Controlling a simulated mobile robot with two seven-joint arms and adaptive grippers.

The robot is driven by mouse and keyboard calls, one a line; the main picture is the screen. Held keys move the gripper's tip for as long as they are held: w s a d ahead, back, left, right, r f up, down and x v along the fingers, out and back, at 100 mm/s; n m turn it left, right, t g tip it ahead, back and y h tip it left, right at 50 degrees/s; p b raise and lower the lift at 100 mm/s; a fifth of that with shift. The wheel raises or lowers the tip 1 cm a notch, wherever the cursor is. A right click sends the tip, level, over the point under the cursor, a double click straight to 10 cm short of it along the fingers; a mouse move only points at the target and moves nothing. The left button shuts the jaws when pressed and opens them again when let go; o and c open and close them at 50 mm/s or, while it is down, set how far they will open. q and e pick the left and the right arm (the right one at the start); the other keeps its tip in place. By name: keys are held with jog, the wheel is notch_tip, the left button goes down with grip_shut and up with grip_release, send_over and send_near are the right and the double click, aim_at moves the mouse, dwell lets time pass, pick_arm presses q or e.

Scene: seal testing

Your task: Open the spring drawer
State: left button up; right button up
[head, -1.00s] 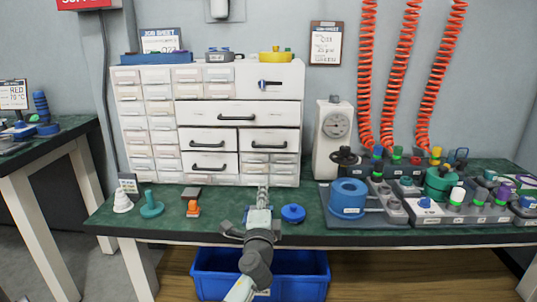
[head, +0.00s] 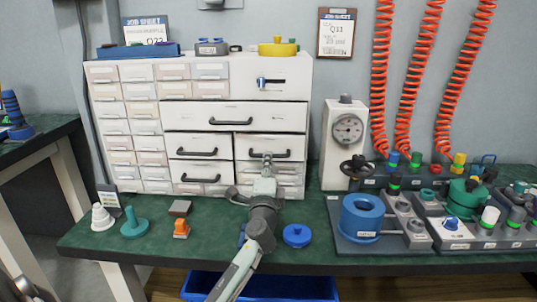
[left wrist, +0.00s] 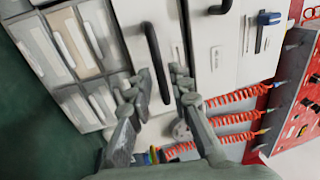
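A white cabinet (head: 305,80) with many drawers stands on the green bench. No drawer label is legible, so I cannot tell which one is the spring drawer. My left gripper (head: 265,165) is at the middle-right drawer (head: 244,140), just below its black bar handle (head: 282,155). In the left wrist view that handle (left wrist: 157,60) runs into the gap between the two spread fingers of my left gripper (left wrist: 158,84). The gripper is open and holds nothing; contact with the handle cannot be told. All drawers look closed. My right gripper is out of view.
A blue disc (head: 297,235), an orange item (head: 181,228), a teal peg (head: 134,224) and a white cone (head: 102,217) stand on the bench before the cabinet. A gauge (head: 347,130) and fixtures crowd the right. A blue bin (head: 310,287) sits below.

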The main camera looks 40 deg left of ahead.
aim_at(271, 135)
pick_arm(q)
jog(key=shift+x, duration=2)
jog(key=shift+f, duration=0.1)
grip_shut()
